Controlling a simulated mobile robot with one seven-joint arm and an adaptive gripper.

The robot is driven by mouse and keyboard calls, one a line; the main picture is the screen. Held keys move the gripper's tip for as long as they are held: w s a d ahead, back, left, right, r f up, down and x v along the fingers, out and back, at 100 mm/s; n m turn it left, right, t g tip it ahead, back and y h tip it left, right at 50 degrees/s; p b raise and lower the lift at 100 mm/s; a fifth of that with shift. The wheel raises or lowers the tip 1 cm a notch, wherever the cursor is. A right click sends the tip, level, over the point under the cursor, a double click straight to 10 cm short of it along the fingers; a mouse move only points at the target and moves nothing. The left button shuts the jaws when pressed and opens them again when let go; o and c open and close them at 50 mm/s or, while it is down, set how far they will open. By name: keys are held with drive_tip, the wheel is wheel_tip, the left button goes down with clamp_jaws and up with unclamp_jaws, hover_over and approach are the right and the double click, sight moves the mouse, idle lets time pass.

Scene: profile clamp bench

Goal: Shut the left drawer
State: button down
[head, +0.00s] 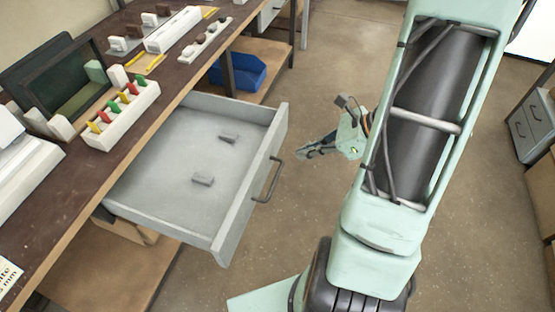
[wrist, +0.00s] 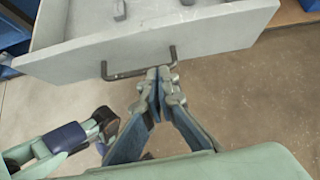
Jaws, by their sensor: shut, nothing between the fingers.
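The left drawer (head: 170,185) is a light grey drawer, pulled well out from under the wooden bench. Two small grey blocks lie in it, a nearer one (head: 203,179) and a farther one (head: 228,138). Its dark bar handle (head: 268,180) is on the front panel, which also shows in the wrist view (wrist: 215,32). My gripper (head: 302,152) is shut and empty, out in front of the drawer panel. In the wrist view the fingertips (wrist: 164,72) overlap the right end of the handle (wrist: 135,72); I cannot tell whether they touch it. In the head view a gap shows between them.
The bench top (head: 70,190) carries a white rack (head: 120,115) with coloured clips, a dark-framed screen (head: 65,85) and white profile parts. A blue bin (head: 238,72) sits on a low shelf. A grey cabinet (head: 535,120) stands right. The floor before the drawer is clear.

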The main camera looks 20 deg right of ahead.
sight(268, 163)
drive_tip(key=shift+m, duration=0.3)
drive_tip(key=b+x, duration=0.2)
drive_tip(key=x, duration=0.8)
drive_tip(key=shift+w, duration=0.25)
drive_tip(key=shift+w, duration=0.1)
